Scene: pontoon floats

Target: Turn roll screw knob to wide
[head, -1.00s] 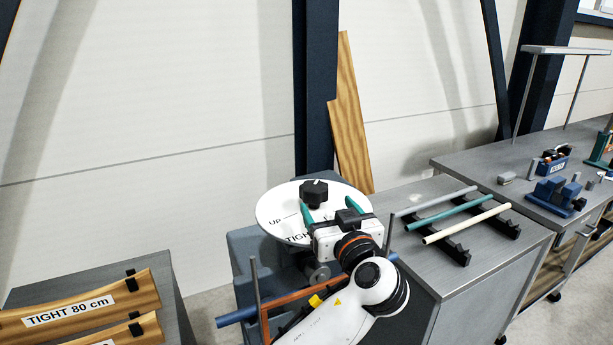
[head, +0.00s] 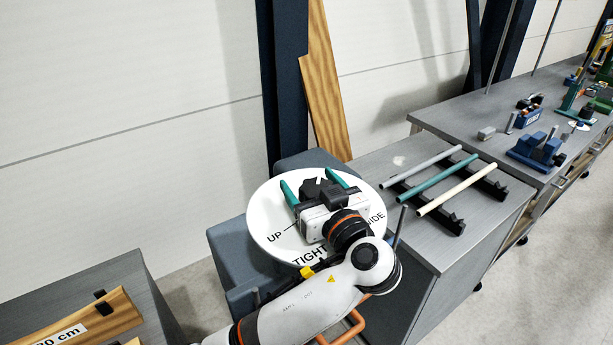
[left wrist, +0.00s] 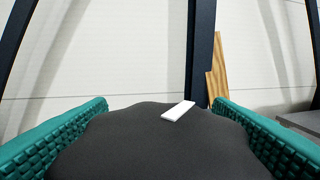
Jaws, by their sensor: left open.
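The roll screw knob (head: 313,185) is black and lobed, at the middle of a white round dial (head: 262,214). The dial reads UP at lower left, TIGHT at the bottom and WIDE at right. My left gripper (head: 311,183) is open, with one teal finger on each side of the knob. In the left wrist view the knob (left wrist: 150,150) fills the space between the fingers (left wrist: 160,130), and its white pointer mark (left wrist: 178,111) slants up to the right. I cannot tell whether the fingers touch it. The gripper body hides part of the knob. My right gripper is not in view.
The dial sits on a blue-grey machine (head: 230,255). To its right, a grey, a teal and a cream rod (head: 455,193) lie on black racks on a bench. A wooden board (head: 325,95) leans behind. Labelled wooden pieces (head: 90,320) stand at lower left.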

